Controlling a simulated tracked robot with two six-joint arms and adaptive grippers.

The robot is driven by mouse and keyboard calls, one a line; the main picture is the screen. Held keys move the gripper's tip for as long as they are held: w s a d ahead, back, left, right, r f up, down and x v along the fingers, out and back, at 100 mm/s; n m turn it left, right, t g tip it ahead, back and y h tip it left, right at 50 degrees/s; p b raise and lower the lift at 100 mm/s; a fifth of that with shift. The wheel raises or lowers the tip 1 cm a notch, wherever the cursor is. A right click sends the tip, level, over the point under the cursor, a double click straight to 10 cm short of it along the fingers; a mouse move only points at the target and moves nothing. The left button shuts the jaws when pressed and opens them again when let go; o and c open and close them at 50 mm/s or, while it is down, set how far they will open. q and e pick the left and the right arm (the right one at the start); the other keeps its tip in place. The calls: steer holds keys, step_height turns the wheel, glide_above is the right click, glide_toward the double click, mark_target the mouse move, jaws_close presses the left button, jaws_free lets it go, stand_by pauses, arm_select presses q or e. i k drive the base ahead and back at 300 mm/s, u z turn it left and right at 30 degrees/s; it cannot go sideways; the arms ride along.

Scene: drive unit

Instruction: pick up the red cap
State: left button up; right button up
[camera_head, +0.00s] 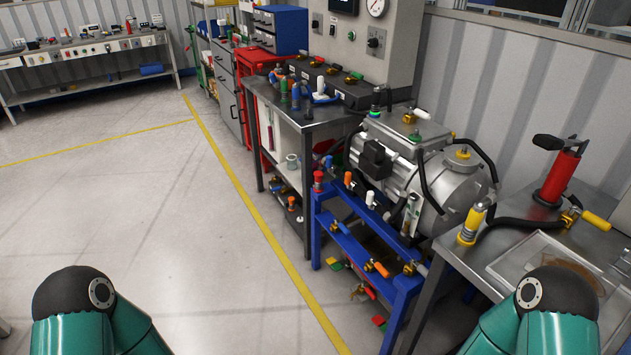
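A small red cap-like piece (318,177) stands at the left front corner of the blue stand (322,220), beside the grey drive unit (400,150). It is small, and I cannot tell whether it is the red cap of the task. Other small red pieces lie low under the blue stand, too small to make out. Neither of my grippers is in view. Only teal and black links of my two arms show at the bottom left and bottom right, well short of the stand.
A steel table (455,262) at the right holds a red cylinder (562,172) and a yellow bottle (471,222). A dark-topped bench (262,90) with bottles stands behind the stand. The floor (150,210) at the left is clear, crossed by yellow lines.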

mark_target(318, 175)
steer(key=u, duration=0.3)
steer(key=i, duration=1)
steer(key=u, duration=0.45)
steer(key=i, duration=1.65)
steer(key=z, duration=0.5)
